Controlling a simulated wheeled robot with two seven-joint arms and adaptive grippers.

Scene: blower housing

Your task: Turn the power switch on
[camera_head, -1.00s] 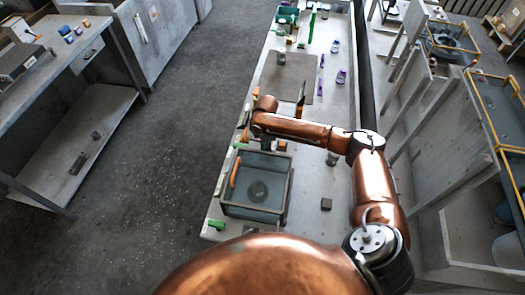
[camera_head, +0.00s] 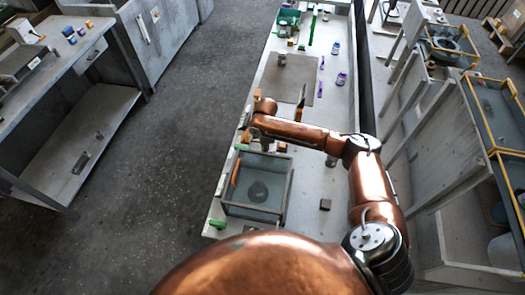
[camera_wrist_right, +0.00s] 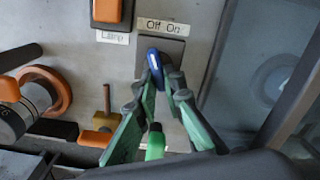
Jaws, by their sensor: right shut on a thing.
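The power switch's blue lever (camera_wrist_right: 155,62) stands out from a grey plate (camera_wrist_right: 175,50) in the right wrist view. A label reading "Off On" (camera_wrist_right: 163,25) is above it. The lever leans toward the left, under "Off". My right gripper (camera_wrist_right: 161,72) has green fingers with dark tips, and it is shut on the blue lever, one tip at each side. The lever's base is partly hidden by the fingertips. In the head view my right arm reaches across the bench to its left edge, and the switch cannot be made out there. My left gripper is not in view.
An orange rocker (camera_wrist_right: 107,10) labelled "Lamp" is above left. An orange ring (camera_wrist_right: 50,88) and an orange-handled part (camera_wrist_right: 96,135) are at the left. A glass-walled box (camera_head: 257,185) stands on the bench (camera_head: 310,215) close to my forearm.

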